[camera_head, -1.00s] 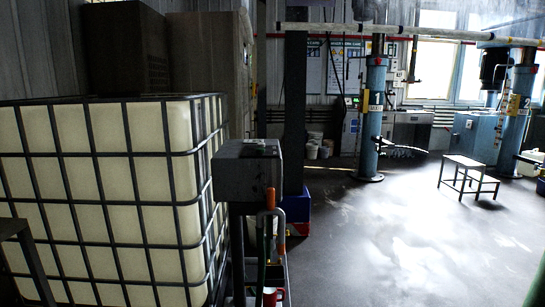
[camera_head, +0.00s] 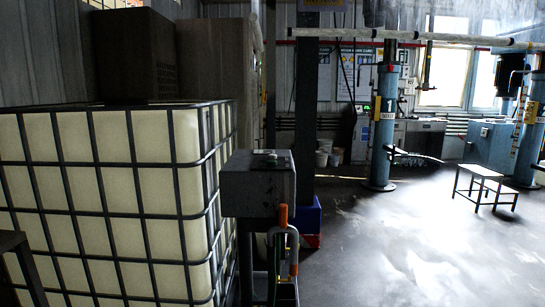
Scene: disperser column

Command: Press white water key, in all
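A grey control box (camera_head: 257,182) stands on a post beside the white caged tank. Small raised parts, one of them greenish (camera_head: 271,159), show on its top face. From here I cannot make out a white water key on it. My gripper is not in view.
The large white tank in a black cage (camera_head: 110,190) fills the left. A blue column marked 1 (camera_head: 384,130) and a small white-topped bench (camera_head: 480,173) stand at the right. The floor (camera_head: 400,240) between box and bench is clear.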

